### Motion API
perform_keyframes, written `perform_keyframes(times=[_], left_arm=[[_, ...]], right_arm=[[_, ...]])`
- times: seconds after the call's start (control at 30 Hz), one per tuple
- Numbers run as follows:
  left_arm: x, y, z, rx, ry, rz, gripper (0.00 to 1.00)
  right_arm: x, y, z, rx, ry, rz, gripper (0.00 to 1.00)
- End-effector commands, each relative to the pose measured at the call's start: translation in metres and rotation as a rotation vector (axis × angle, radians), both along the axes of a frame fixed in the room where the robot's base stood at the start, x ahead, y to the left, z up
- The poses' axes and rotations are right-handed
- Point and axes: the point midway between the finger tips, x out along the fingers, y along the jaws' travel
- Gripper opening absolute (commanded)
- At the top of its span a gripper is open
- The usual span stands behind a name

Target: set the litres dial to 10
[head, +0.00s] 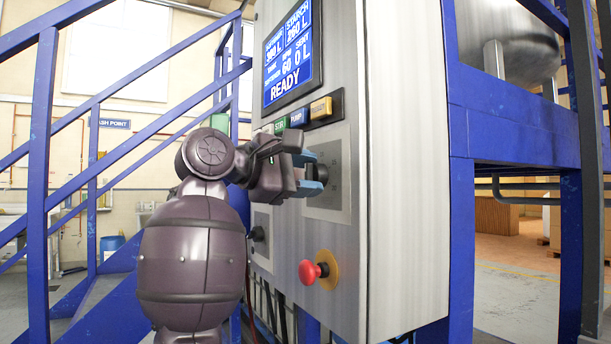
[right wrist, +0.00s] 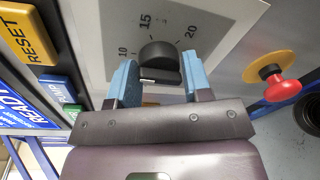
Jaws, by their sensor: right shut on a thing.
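The litres dial is a black round knob (right wrist: 160,58) on a pale scale plate (right wrist: 112,25), with the numbers 10, 15 and 20 legible in the right wrist view. My right gripper (right wrist: 158,82) has its blue fingers on either side of the knob and is shut on it. A short white mark shows on the knob's near side; which number it points at is unclear. In the head view my right gripper (head: 318,182) reaches the cabinet face at the dial's plate (head: 337,204), and it mostly hides the knob. My left gripper is not in view.
The steel cabinet (head: 405,190) carries a blue screen (head: 292,50) reading READY. Below it are several buttons, including yellow RESET (right wrist: 27,36) and blue PUMP (right wrist: 60,90). A red emergency stop (head: 310,272) sits below the dial. Blue stair rails (head: 95,190) stand left.

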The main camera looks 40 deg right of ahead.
Motion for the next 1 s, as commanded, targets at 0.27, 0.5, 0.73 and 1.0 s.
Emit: perform_keyframes(times=[0.27, 0.5, 0.73, 1.0], left_arm=[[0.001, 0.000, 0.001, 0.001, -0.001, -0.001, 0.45], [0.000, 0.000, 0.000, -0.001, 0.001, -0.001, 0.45], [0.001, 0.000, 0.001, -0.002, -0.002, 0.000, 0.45], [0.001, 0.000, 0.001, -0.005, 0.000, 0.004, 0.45]], right_arm=[[-0.001, 0.000, 0.005, -0.006, -0.004, 0.003, 0.68], [0.000, 0.000, 0.002, -0.003, -0.002, 0.001, 0.68], [0.003, 0.017, 0.004, -0.003, -0.001, 0.004, 0.68], [0.011, 0.064, 0.011, -0.004, -0.002, 0.006, 0.68]])
